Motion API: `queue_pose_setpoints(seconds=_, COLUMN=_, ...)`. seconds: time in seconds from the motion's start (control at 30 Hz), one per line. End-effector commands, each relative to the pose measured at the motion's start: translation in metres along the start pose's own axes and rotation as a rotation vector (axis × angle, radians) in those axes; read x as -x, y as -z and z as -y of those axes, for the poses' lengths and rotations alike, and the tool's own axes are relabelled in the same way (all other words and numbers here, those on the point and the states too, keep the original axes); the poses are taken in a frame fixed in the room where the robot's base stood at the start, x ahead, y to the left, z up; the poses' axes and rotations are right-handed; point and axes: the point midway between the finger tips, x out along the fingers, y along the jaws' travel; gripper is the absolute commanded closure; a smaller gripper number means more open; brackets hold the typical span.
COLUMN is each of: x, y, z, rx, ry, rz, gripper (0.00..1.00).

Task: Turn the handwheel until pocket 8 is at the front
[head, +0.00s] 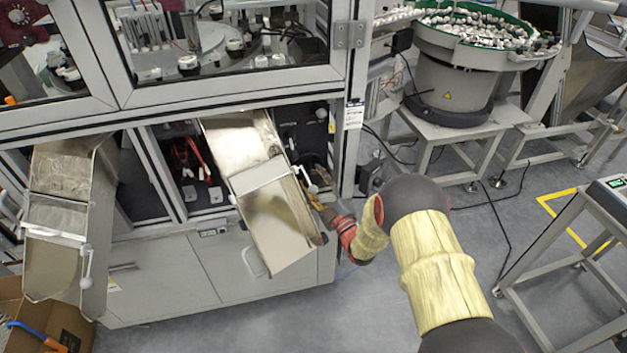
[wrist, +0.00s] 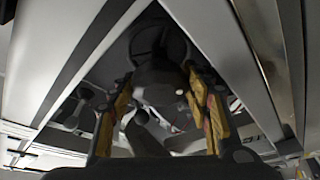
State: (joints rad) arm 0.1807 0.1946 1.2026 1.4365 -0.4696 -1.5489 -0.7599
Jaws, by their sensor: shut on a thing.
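The handwheel (wrist: 158,82) is a dark grey part with a rounded knob, seen from below between my fingers in the wrist view. My gripper (wrist: 161,76) has one yellow-padded finger on each side of it and is shut on it. In the head view my gripper (head: 318,200) reaches into the machine's lower opening, beside the right steel chute; the handwheel is mostly hidden there. The indexing dial (head: 215,62) with its pockets shows in part behind the upper window frame. I cannot read any pocket number or tell which pocket is at the front.
The right steel chute (head: 262,195) slopes out close to the left of my gripper. The cabinet post (head: 345,120) stands close to its right. A left chute (head: 60,200), a bowl feeder (head: 455,75) and a side stand (head: 590,215) are farther off. The floor at the right is mostly open.

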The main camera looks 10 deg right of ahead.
Motion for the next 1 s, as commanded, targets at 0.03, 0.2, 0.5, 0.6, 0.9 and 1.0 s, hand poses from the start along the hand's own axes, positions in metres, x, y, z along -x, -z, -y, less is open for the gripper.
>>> queue_pose_setpoints(seconds=0.03, x=0.0009, y=-0.0015, z=0.0009, rx=-0.001, ry=0.001, rz=0.004, gripper=0.76)
queue_pose_setpoints(seconds=0.2, x=0.0010, y=-0.0016, z=0.0009, rx=-0.001, ry=0.001, rz=0.004, gripper=0.76)
queue_pose_setpoints(seconds=0.5, x=0.0006, y=-0.0010, z=0.0006, rx=0.000, ry=0.001, rz=0.003, gripper=0.38)
queue_pose_setpoints(seconds=0.6, x=0.0005, y=-0.0008, z=0.0005, rx=0.000, ry=0.001, rz=0.002, gripper=0.32)
queue_pose_setpoints(seconds=0.9, x=0.0018, y=-0.0008, z=0.0012, rx=0.000, ry=0.002, rz=0.002, gripper=0.32)
queue_pose_setpoints(seconds=1.0, x=0.0078, y=-0.0017, z=0.0013, rx=0.000, ry=0.003, rz=0.004, gripper=0.32)
